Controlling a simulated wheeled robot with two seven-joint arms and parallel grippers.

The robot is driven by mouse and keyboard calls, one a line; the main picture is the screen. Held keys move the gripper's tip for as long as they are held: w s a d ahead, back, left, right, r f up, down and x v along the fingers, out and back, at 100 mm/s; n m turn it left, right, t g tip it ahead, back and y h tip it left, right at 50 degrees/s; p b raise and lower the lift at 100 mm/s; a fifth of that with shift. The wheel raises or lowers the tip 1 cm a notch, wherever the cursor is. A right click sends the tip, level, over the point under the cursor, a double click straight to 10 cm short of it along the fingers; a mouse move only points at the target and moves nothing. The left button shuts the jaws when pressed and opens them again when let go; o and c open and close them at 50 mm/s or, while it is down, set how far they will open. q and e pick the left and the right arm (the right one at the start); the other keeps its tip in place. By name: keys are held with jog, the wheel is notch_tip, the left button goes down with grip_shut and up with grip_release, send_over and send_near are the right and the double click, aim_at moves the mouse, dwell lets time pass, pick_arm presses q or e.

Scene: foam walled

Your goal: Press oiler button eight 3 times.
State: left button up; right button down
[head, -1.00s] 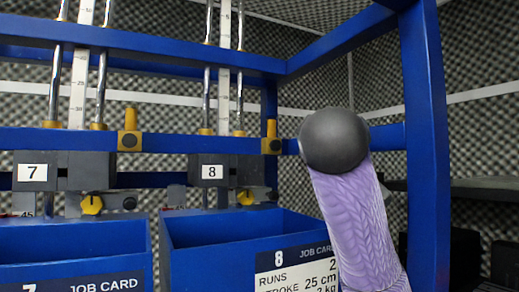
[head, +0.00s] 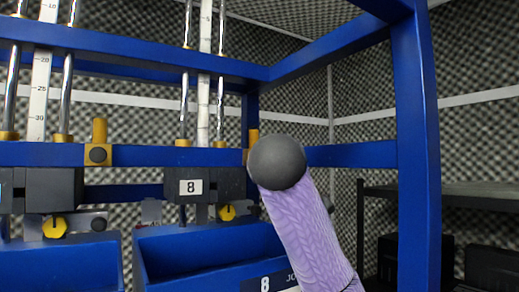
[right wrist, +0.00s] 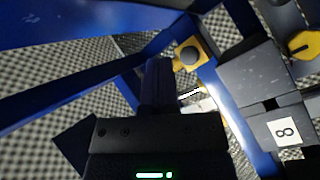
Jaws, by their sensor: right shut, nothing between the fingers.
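The oiler at station eight is a yellow block with a round dark button (right wrist: 190,55) in the right wrist view. In the head view only the yellow top of this oiler (head: 253,136) shows; a dark ball on a purple limb, apparently my right arm, hides its button. The white label 8 (head: 191,187) is left of it, and also shows in the right wrist view (right wrist: 284,131). My right gripper (right wrist: 158,65) is shut and empty, its dark fingers just left of the oiler in that picture. Contact cannot be told. My left gripper is not in view.
Blue frame beams (head: 350,154) and a blue upright (head: 418,150) stand around the oiler. Yellow knobs (head: 227,212) sit below the dark blocks. A similar oiler (head: 98,154) is at the left station. Blue bins (head: 205,245) are below. A dark shelf (head: 460,195) is at right.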

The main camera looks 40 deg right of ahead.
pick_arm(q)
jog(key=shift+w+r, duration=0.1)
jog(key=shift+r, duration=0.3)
pick_arm(e)
jog(key=w, duration=0.4)
jog(key=shift+d, duration=0.2)
jog(key=shift+w, duration=0.1)
dwell(1.3)
jog(key=shift+w, duration=0.4)
jog(key=shift+w+d, duration=0.1)
jog(key=shift+w, duration=0.3)
dwell(0.6)
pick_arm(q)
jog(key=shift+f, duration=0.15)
pick_arm(e)
jog(key=shift+s, duration=0.1)
pick_arm(q)
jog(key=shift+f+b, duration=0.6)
jog(key=shift+b, duration=0.1)
pick_arm(e)
jog(key=shift+s, duration=0.75)
